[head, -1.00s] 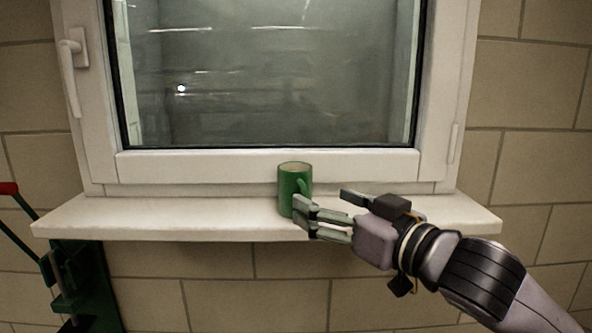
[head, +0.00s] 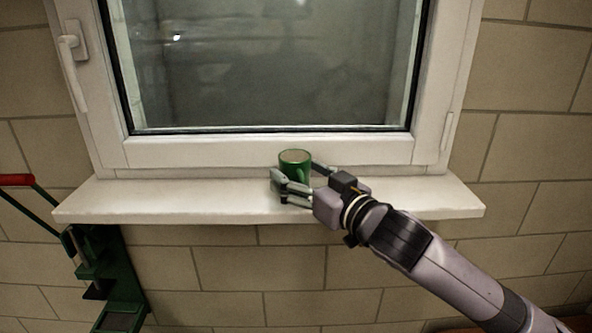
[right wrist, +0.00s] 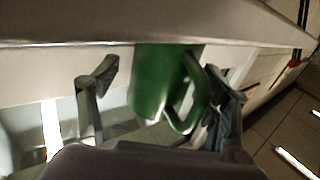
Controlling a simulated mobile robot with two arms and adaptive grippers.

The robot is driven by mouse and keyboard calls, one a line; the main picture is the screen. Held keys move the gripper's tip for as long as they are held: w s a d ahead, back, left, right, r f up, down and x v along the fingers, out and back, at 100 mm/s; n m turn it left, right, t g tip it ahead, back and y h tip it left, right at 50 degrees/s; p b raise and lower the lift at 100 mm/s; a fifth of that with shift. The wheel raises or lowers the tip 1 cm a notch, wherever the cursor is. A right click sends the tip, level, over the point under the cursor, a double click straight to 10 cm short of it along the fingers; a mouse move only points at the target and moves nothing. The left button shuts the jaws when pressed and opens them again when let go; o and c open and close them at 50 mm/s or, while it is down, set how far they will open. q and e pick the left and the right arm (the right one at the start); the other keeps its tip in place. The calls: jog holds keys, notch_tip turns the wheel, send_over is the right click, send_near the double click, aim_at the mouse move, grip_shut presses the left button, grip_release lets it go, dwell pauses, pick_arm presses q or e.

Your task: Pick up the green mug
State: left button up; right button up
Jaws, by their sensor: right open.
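The green mug (head: 295,159) stands upright on the white windowsill, near its middle. My right gripper (head: 296,176) is open around the mug, with a finger on its near left side and another at its right. The fingers hide the mug's lower part in the head view. In the right wrist view the mug (right wrist: 163,82) sits between the two spread fingers of the right gripper (right wrist: 160,88), its handle toward the right finger. A gap shows on the left; on the right I cannot tell if the finger touches the handle. My left gripper is not in view.
The windowsill (head: 130,200) is otherwise clear on both sides. The closed window (head: 270,150) rises right behind the mug. A green metal device with a red-handled lever (head: 95,262) stands at the lower left, below the sill. A tiled wall surrounds the window.

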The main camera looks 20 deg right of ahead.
jog(key=shift+w+a+f, duration=0.1)
jog(key=shift+w+a, duration=0.2)
jog(key=shift+w, duration=0.25)
jog(key=shift+s, duration=0.1)
jog(key=shift+c, duration=1.4)
jog(key=c, duration=1.2)
